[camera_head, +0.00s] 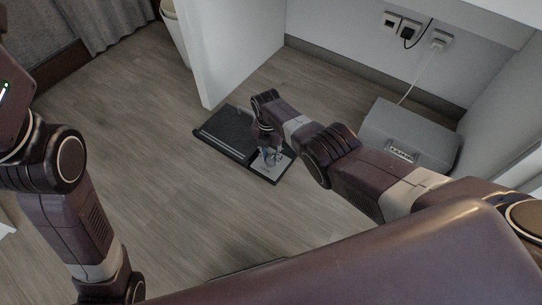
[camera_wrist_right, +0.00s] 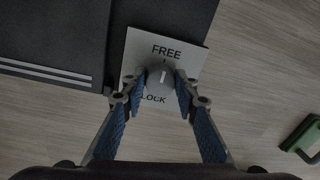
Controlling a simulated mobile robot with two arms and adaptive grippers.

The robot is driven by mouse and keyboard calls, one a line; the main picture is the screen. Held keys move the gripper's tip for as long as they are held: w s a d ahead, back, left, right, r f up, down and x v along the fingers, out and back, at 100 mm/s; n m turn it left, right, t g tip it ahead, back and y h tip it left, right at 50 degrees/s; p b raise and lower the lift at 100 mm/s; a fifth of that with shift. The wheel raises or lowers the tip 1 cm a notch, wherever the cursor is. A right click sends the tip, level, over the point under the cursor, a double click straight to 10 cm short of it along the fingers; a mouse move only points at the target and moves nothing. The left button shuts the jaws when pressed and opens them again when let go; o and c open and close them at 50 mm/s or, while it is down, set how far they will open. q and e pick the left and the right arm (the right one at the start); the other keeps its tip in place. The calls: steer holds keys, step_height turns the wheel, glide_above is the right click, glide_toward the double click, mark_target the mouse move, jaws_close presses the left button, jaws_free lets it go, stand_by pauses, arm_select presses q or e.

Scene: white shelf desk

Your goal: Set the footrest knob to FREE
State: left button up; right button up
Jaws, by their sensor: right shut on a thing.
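The footrest is a dark flat board (camera_head: 228,128) on the floor beside the white desk panel. It also fills the upper left of the right wrist view (camera_wrist_right: 50,35). A pale label plate (camera_wrist_right: 197,60) at its side reads FREE above and LOCK below. The grey round knob (camera_wrist_right: 160,80) sits between the words. A short white line on the knob runs roughly up and down, its upper end towards FREE. My right gripper (camera_head: 269,158) reaches down over the plate, its blue-padded fingers (camera_wrist_right: 161,91) closed on both sides of the knob. My left gripper is out of view.
A grey box (camera_head: 410,135) stands on the floor to the right, with wall sockets (camera_head: 403,27) and cables behind. The white desk panel (camera_head: 225,50) rises behind the footrest. A green thing (camera_wrist_right: 303,138) lies at the right edge. Floor to the left is clear.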

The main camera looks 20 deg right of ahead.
mark_target(269, 157)
steer(key=shift+c, duration=0.2)
steer(key=o, duration=1.2)
steer(key=shift+c, duration=0.2)
steer(key=shift+w+r, duration=0.15)
steer(key=shift+r, duration=0.6)
step_height(269, 157, up, 10)
steer(key=shift+a+r, duration=0.25)
